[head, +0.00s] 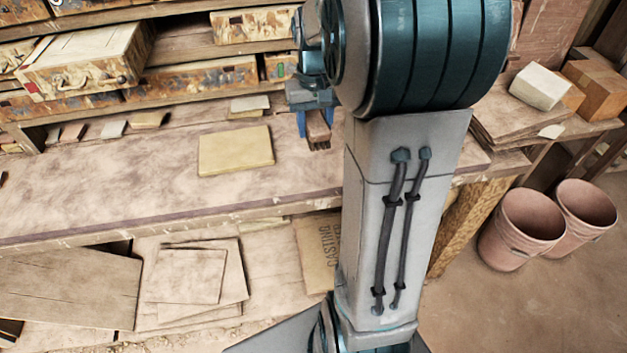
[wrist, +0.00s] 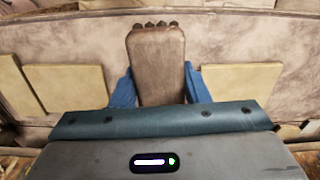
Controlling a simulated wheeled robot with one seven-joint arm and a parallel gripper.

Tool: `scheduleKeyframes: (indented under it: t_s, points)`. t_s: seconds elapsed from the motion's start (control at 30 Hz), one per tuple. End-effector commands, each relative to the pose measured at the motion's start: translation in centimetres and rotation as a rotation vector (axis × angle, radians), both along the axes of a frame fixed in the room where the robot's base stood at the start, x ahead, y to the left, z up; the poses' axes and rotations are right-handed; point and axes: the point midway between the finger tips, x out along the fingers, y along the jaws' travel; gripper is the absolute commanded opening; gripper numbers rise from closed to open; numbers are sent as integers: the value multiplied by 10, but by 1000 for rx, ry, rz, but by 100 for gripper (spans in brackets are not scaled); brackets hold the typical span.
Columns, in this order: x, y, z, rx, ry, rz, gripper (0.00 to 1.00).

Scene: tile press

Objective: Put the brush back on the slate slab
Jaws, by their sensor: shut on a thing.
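My gripper (head: 315,126) hangs over the workbench with its blue fingers shut on the brush (head: 318,130). In the wrist view the brush (wrist: 156,65) is a brown wooden block with a row of dark tufts at its far end, between the fingers of my gripper (wrist: 157,88). A flat yellowish slab (head: 236,150) lies on the bench to the left of the brush. The wrist view shows a yellowish slab on each side of the brush, one left (wrist: 70,90) and one right (wrist: 242,82). No slab looks clearly slate grey; I cannot tell which is the slate slab.
The workbench (head: 90,190) has bare room left of the yellowish slab. Shelves with worn drawers (head: 85,65) stand behind it, with small tiles (head: 113,129) along the back. My arm hides part of the bench. Boards and a white block (head: 540,86) lie right; two buckets (head: 522,230) stand on the floor.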

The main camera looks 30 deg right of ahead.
Motion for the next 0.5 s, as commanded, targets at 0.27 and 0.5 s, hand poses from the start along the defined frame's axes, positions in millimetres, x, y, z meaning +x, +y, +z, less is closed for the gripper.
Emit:
scheduleKeyframes:
  t_s: [0.27, 0.5]
  points:
    - [-72, -10, -37, -6, 1, -63, 20]
    - [-68, -11, -48, -5, 7, -72, 20]
